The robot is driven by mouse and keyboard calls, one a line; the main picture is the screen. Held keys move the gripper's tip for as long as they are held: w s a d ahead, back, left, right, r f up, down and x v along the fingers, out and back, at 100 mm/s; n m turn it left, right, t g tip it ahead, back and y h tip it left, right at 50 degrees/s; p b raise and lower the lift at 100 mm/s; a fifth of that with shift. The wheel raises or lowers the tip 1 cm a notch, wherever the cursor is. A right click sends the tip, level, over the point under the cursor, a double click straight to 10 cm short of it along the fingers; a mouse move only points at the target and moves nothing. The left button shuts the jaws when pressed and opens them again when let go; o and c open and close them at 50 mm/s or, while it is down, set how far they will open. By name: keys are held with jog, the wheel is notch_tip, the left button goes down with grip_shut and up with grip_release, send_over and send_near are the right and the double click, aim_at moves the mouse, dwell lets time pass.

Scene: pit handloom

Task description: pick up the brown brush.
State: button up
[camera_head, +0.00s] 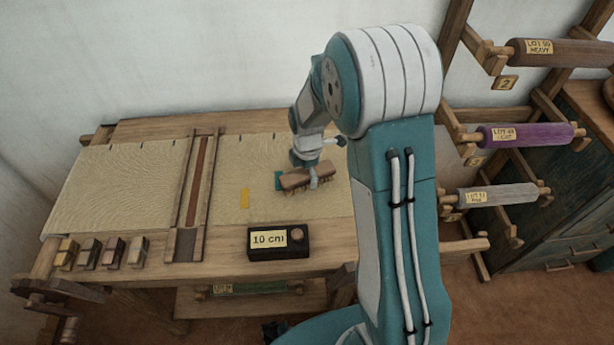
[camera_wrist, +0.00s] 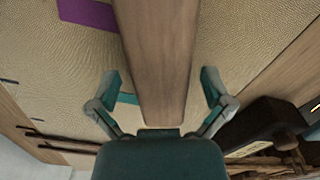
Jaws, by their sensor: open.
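The brown brush (camera_head: 294,180) lies bristles down on the cloth (camera_head: 262,165) at the right part of the loom. My gripper (camera_head: 299,176) is low over it, with a finger on either side. In the wrist view the brush's wooden back (camera_wrist: 157,45) runs up the picture between the two spread fingers (camera_wrist: 160,80). Gaps show between the wood and both fingertips, so the gripper is open and not holding it.
A dark box marked 10 cm (camera_head: 280,241) stands on the front beam. A yellow patch (camera_head: 244,198) lies left of the brush. A wooden channel (camera_head: 192,195) crosses the cloth, and several small blocks (camera_head: 90,252) sit front left. A rack of rolls (camera_head: 500,135) stands at right.

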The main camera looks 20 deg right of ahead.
jog(key=c, duration=1.1)
jog(key=shift+r, duration=0.1)
